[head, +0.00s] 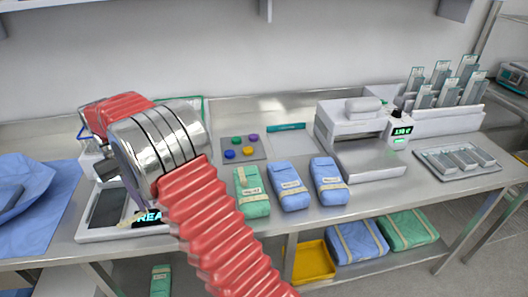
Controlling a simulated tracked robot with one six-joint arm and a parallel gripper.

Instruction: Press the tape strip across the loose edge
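I cannot pick out the tape strip or the loose edge for certain. Pale tape bands cross a green wrapped pack (252,203) and two blue wrapped packs, the middle one (289,197) and the right one (328,190), in a row near the front edge of the bench. A small pale piece lies by the white device at left, partly behind my arm. My red and silver arm rises from the bottom and bends at the left; my gripper is not visible, seemingly hidden behind it.
A white device (88,234) with a lit display stands behind my arm. A grey plate with coloured discs (240,149) lies behind the packs. A white machine (360,130) and a metal tray (458,158) stand at right. A yellow bin (312,263) sits below the bench.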

